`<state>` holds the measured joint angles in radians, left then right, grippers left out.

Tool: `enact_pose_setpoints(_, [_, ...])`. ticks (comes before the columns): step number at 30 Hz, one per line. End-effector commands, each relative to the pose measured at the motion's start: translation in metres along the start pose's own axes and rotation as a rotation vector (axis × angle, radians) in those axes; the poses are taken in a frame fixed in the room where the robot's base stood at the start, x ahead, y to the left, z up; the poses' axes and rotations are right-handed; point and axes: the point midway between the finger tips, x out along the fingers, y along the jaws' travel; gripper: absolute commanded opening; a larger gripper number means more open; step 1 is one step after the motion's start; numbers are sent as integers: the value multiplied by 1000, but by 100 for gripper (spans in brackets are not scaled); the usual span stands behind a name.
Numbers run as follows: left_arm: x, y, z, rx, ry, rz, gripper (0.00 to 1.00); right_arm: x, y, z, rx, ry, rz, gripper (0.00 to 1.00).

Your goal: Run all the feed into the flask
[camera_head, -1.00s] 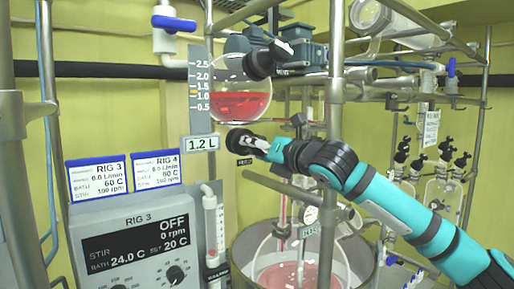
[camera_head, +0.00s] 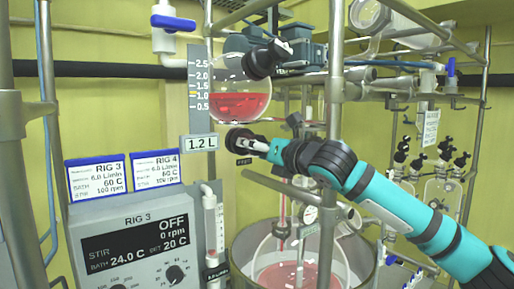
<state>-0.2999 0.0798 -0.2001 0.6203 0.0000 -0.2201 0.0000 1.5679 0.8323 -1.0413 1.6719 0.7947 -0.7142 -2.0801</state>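The feed vessel (camera_head: 240,84) is a round glass bulb at the upper middle, holding red liquid (camera_head: 238,104). Its scale (camera_head: 199,85) is beside it, and a sign (camera_head: 200,143) below reads 1.2 L. A black feed valve knob (camera_head: 240,136) sits beneath the vessel above a small dark label. My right gripper (camera_head: 257,146) is at this knob, its fingers appearing closed on its handle. The glass flask (camera_head: 262,262) stands low in a metal bath pot (camera_head: 240,250) with pinkish liquid at its bottom. My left gripper is not in view.
The RIG 3 control box (camera_head: 135,240) reads OFF, 0 rpm, bath 24.0 C. Two setting cards (camera_head: 96,178) stand on it. A steel post (camera_head: 335,100) rises close to my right wrist. Bottles (camera_head: 442,190) stand at the right. A blue-handled tap (camera_head: 174,24) is at the top left.

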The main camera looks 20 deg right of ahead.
Motion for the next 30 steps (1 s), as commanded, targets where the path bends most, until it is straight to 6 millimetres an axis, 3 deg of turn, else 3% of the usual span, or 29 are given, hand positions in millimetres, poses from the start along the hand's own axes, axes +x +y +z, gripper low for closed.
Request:
enact_pose_setpoints(10, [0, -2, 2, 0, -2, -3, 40, -1, 0, 1, 0, -3, 1, 71])
enact_pose_setpoints(14, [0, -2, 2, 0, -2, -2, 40, -11, -1, 2, 0, -3, 0, 71])
enact_pose_setpoints(24, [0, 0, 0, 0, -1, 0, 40, -80, -1, 2, -1, -4, -1, 71])
enact_pose_setpoints(30, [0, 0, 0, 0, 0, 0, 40, -110, -1, 1, 0, -2, -1, 71])
